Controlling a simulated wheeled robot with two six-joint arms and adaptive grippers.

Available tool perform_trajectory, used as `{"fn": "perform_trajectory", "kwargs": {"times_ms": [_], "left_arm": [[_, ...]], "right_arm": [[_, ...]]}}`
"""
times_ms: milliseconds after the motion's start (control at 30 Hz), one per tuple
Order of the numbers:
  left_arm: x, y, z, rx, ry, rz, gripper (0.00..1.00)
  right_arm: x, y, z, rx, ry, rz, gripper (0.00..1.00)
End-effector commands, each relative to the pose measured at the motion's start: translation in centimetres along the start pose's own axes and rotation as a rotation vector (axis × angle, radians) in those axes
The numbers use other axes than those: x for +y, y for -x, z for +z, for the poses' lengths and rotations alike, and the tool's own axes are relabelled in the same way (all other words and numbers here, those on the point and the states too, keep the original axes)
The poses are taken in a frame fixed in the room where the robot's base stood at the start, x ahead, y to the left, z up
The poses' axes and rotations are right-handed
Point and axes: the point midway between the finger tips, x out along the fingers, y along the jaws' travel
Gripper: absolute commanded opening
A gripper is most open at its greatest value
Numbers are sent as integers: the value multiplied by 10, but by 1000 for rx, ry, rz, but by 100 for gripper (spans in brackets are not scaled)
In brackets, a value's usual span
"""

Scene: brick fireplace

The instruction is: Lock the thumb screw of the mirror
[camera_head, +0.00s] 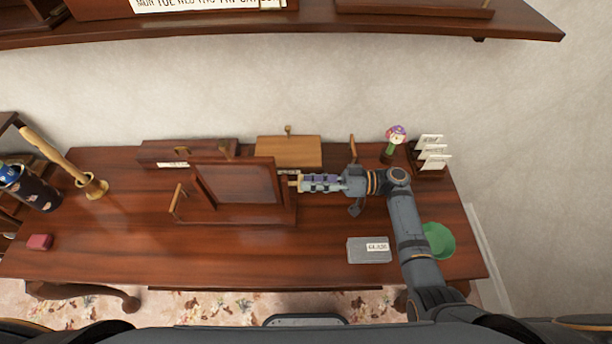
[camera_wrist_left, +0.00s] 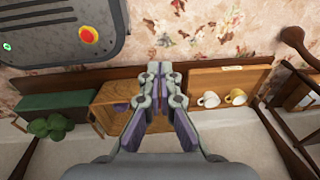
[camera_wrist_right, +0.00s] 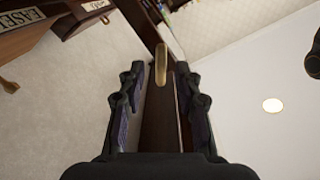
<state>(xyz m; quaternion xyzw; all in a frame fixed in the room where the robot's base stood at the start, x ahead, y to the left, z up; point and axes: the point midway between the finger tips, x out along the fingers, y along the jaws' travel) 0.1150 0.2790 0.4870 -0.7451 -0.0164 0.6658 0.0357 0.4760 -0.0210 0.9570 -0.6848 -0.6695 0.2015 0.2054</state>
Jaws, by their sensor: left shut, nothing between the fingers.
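The mirror (camera_head: 238,184) stands in a dark wooden frame on a wooden base on the desk. Its brass thumb screw (camera_head: 294,183) is at the right side of the frame, mostly covered by my gripper. My right gripper (camera_head: 304,183) reaches in from the right, level with the screw. In the right wrist view the gripper (camera_wrist_right: 160,80) is open, and the brass screw (camera_wrist_right: 161,63) shows between its fingers, with gaps at both sides. My left gripper (camera_wrist_left: 163,72) is shut and empty, and is outside the head view.
A grey box (camera_head: 369,250) and a green bowl (camera_head: 438,240) lie near my right arm. A wooden box (camera_head: 288,152) stands behind the mirror, a card holder (camera_head: 430,160) at the back right. The desk's front left is mostly clear, except a red block (camera_head: 39,242).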

Motion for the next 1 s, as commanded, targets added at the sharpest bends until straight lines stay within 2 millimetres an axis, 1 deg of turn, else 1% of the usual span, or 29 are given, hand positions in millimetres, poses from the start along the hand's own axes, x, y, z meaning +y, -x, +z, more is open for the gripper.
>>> {"fn": "perform_trajectory", "kwargs": {"times_ms": [33,133,400,433,467,667,700,1000], "left_arm": [[0,5,-8,12,0,0,0],[-1,6,-10,14,1,0,0],[0,6,11,-19,-1,0,0],[0,6,13,-21,-1,0,0],[0,6,13,-22,-1,0,0],[0,6,13,-21,-1,0,0],[0,6,12,-20,-1,0,0],[0,5,7,-12,0,0,0]], "right_arm": [[-2,-7,-3,3,0,-2,34],[-1,-14,-1,0,1,-1,34],[0,-16,0,0,1,0,34],[0,-16,0,-1,1,0,33],[0,-16,0,-1,1,0,29],[0,-16,0,-1,1,0,1],[0,-16,0,-1,1,0,0],[0,-16,0,-1,-8,0,0]]}}
